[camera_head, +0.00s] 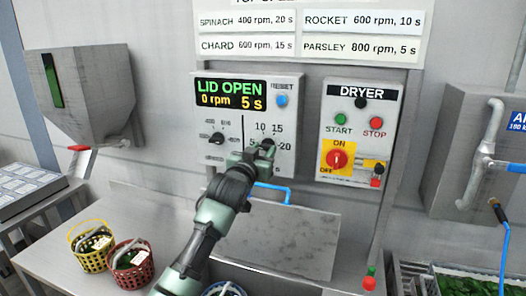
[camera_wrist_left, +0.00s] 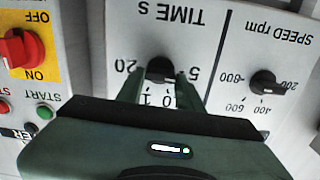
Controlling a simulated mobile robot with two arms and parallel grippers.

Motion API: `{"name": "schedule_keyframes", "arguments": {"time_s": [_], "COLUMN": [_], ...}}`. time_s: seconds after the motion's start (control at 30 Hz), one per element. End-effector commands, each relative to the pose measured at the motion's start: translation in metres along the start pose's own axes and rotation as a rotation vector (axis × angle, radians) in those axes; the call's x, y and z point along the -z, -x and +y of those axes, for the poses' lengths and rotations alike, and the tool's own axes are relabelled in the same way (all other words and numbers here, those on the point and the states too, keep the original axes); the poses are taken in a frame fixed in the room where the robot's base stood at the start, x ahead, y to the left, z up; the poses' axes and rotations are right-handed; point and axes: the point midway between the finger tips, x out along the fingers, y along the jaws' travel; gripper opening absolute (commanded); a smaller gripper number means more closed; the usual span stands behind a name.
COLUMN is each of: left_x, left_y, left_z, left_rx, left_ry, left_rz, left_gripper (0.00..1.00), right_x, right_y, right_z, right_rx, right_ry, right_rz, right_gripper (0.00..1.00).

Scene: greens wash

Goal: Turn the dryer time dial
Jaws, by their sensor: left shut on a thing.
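The black time dial (camera_wrist_left: 160,69) sits on the grey control panel (camera_head: 290,92), ringed by the numbers 5, 10, 15 and 20. My left gripper (camera_head: 262,148) is shut on the dial, with a finger on each side of it in the left wrist view (camera_wrist_left: 160,92). The gripper hides much of the dial in the head view, and I cannot tell its exact setting by its pointer. The panel display (camera_head: 231,94) reads LID OPEN, 0 rpm, 5 s. My right gripper is not in view.
The black speed dial (camera_head: 217,138) is left of the time dial, and a blue reset button (camera_head: 282,100) is above. The dryer switch panel (camera_head: 359,134) with a red knob (camera_head: 337,159) is to the right. Below are a blue handle (camera_head: 274,187) and yellow (camera_head: 91,259) and red baskets (camera_head: 130,269).

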Motion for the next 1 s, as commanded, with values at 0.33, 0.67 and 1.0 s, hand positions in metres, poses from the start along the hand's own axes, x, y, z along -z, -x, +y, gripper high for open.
{"name": "schedule_keyframes", "arguments": {"time_s": [0.33,0.67,1.0], "left_x": [-0.0026,-0.0025,-0.001], "left_y": [-0.0002,-0.0001,-0.0001], "left_z": [-0.0001,0.0,-0.0001], "left_rx": [0.0,0.0,0.0], "left_ry": [0.069,0.073,0.07], "left_rz": [-0.005,-0.005,-0.002], "left_gripper": [0.0,0.0,0.58], "right_x": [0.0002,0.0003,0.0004], "right_y": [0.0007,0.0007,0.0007], "right_z": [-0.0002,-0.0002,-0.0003], "right_rx": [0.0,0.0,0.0], "right_ry": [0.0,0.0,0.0], "right_rz": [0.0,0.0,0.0], "right_gripper": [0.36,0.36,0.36]}}
